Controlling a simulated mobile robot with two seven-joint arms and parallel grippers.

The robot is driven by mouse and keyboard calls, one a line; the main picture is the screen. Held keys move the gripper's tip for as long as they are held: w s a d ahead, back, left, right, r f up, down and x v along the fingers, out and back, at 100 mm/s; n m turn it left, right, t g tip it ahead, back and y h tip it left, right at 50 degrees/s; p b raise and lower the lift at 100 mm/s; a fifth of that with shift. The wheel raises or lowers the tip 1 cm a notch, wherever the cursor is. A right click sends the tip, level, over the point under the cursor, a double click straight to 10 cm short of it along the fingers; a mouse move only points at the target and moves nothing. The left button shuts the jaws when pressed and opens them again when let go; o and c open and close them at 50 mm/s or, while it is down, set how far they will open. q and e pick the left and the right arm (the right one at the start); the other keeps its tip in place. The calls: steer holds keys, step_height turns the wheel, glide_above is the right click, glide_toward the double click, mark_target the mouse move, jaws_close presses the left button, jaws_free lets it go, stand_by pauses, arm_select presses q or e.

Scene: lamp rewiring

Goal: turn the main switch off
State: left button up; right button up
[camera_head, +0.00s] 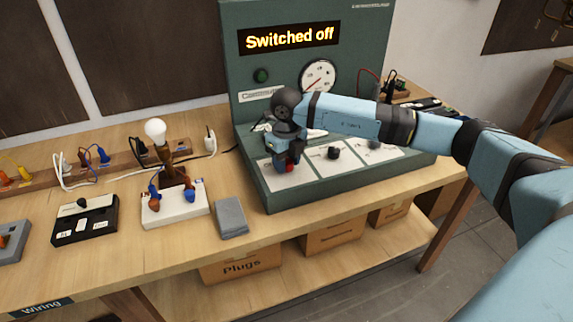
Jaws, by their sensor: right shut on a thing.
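The green control console (345,183) stands on the bench, and its display (289,38) reads "Switched off". My right arm reaches in from the right, and my right gripper (289,166) points down at the left white panel of the console's sloped front. It is shut on the red main switch (290,168), of which only a little red shows below the fingers. The switch's exact position is hidden by the gripper. My left gripper is not in view.
A dial gauge (318,76) and a green lamp (261,75) are on the console's upright face. Left of the console are a lamp with a white bulb (156,130) on a white base, a grey block (230,217) and a black box (85,220). A "Plugs" box (240,267) sits below.

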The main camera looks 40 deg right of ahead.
mark_target(287, 161)
steer(key=shift+n+b, duration=0.45)
steer(key=shift+n, duration=0.85)
steer(key=shift+r, duration=0.1)
steer(key=o, duration=0.9)
steer(key=shift+r, duration=0.25)
step_height(287, 161, up, 13)
steer(key=shift+r, duration=0.15)
